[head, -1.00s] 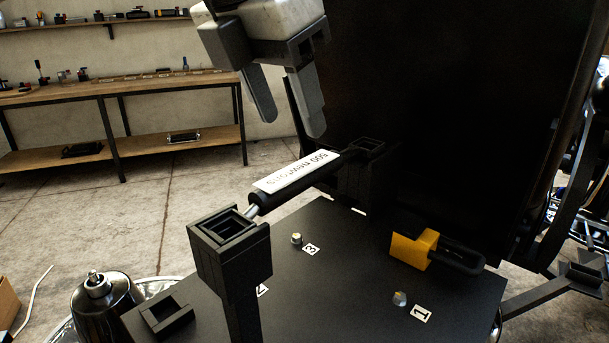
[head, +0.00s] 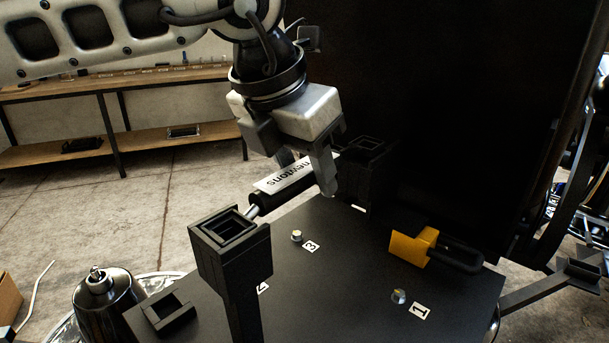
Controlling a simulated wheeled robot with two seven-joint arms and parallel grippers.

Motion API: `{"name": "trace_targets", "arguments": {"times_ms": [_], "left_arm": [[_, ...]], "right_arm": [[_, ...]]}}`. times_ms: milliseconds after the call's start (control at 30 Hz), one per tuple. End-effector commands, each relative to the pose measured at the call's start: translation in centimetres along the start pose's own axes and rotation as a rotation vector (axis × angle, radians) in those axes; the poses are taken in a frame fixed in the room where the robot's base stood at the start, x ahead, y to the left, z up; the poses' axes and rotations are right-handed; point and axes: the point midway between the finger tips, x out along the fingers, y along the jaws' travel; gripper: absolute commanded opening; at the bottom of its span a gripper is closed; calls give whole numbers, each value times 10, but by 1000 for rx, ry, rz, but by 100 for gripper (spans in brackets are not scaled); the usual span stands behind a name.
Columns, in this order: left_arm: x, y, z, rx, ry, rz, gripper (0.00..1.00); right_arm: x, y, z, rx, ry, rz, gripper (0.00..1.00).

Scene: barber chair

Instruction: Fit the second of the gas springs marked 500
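A black gas spring (head: 271,201) with a white label, on which "newtons" partly reads, lies on two black stands. Its rod end is at the near stand (head: 229,231), its other end at the far stand (head: 366,158). My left gripper (head: 304,174) points down over the spring's middle, one finger on the near side and one behind. The fingers look open around it; contact cannot be told. The gripper hides part of the label and body. My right gripper is not in view.
The stands rise from a black table (head: 340,290) with small studs by labels 3 (head: 297,236) and 1 (head: 398,297). A yellow block with a black loop (head: 412,246) lies at right. A large dark panel (head: 450,120) stands behind. A wooden workbench (head: 130,80) is at the back left.

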Motion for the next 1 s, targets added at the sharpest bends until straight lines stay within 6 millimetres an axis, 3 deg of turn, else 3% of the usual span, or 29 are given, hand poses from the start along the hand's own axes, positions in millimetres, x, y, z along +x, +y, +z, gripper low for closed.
{"name": "trace_targets", "arguments": {"times_ms": [33,133,167,467,667,800,1000], "left_arm": [[0,0,0,0,0,0,31],[0,0,0,0,0,0,4],[0,0,0,0,0,0,0],[-2,0,1,0,-3,0,0],[-14,0,7,-1,-5,0,0],[-36,-2,12,0,-8,2,0],[-88,-16,-3,2,-9,2,0]], "right_arm": [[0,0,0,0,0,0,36],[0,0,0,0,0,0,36],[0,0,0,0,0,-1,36],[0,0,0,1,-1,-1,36],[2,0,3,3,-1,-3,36],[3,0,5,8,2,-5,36],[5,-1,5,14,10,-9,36]]}}
